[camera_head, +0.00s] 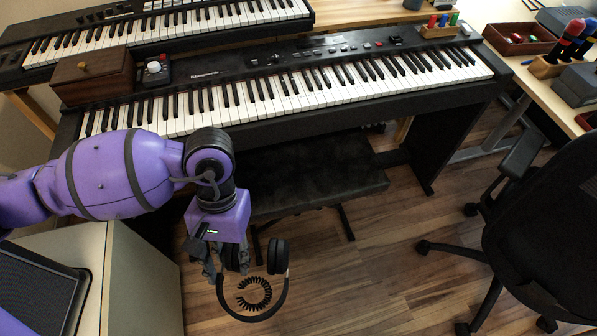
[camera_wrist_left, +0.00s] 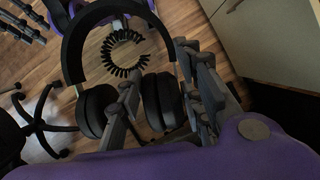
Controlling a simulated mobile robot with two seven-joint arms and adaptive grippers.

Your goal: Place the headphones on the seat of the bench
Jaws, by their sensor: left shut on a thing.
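My left gripper (camera_head: 220,268) is shut on the headphones (camera_head: 281,290), black with a coiled cable. They hang in the air above the wood floor, in front of the bench. In the left wrist view the headphones (camera_wrist_left: 72,50) show with the headband upward and the ear cups between and beside the fingers of the left gripper (camera_wrist_left: 160,100). The bench (camera_head: 320,170) has a dark padded seat and stands under the front of the piano. The seat's left part is hidden behind my left arm; its visible part is bare.
A long black digital piano (camera_head: 440,95) stands over the bench's far side. A wooden box (camera_head: 92,78) sits on its left end. A light cabinet (camera_head: 140,285) is at the lower left. A black office chair (camera_head: 545,225) stands at the right. Floor between is clear.

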